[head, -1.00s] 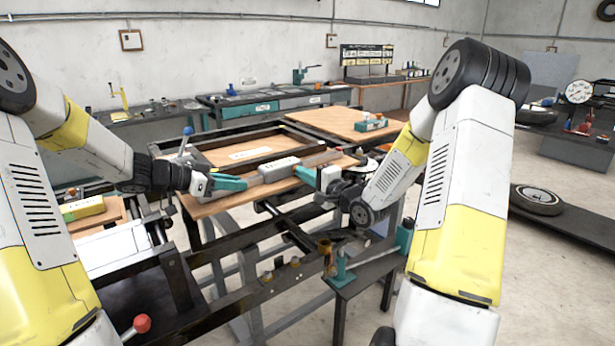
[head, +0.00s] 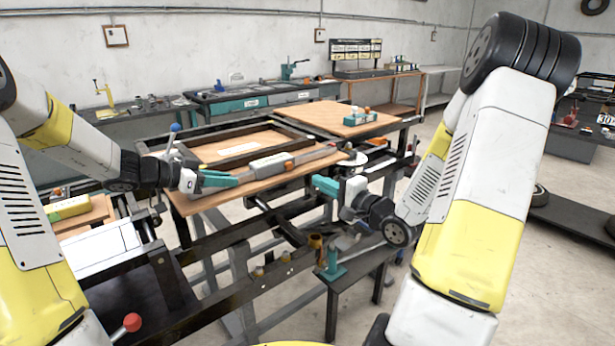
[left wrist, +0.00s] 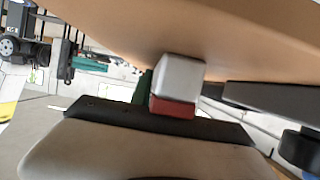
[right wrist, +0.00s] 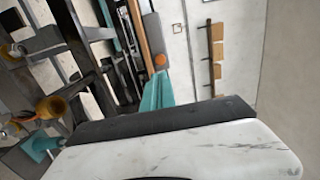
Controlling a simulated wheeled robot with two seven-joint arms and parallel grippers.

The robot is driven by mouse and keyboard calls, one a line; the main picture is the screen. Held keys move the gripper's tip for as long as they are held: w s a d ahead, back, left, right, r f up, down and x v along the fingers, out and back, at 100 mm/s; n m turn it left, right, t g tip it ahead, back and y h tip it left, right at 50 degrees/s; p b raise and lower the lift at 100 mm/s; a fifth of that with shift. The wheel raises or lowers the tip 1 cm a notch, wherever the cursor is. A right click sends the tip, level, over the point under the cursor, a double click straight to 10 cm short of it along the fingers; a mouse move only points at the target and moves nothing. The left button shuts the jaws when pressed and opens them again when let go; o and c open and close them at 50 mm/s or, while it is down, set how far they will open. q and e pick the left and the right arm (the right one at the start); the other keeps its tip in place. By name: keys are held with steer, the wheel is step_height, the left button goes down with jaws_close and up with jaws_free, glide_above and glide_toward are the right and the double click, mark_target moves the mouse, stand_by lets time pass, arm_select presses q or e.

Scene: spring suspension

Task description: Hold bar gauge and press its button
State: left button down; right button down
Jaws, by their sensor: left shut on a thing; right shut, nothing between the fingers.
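The bar gauge (head: 270,164) is a long grey bar with a thicker housing and a small orange button (head: 289,166). It is level, close above the wooden table top. My left gripper (head: 234,181), with teal fingers, is shut on the gauge's left end. In the left wrist view a grey and red block end (left wrist: 178,82) shows beyond the gripper; the fingers are mostly hidden. My right gripper (head: 318,182) is shut and empty, right of and below the gauge, apart from it. In the right wrist view the orange button (right wrist: 160,61) shows beyond the teal fingertips (right wrist: 155,92).
A wooden-topped table (head: 215,203) with a dark frame lies under the gauge. A second wooden table (head: 325,118) behind carries a small teal device (head: 360,117). A small dark stand (head: 350,268) with a teal post is below my right gripper. Benches line the back wall.

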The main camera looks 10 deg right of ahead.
steer(key=shift+v, duration=1.05)
arm_select(q)
steer(key=c, duration=1.2)
jaws_free()
steer(key=shift+o, duration=0.2)
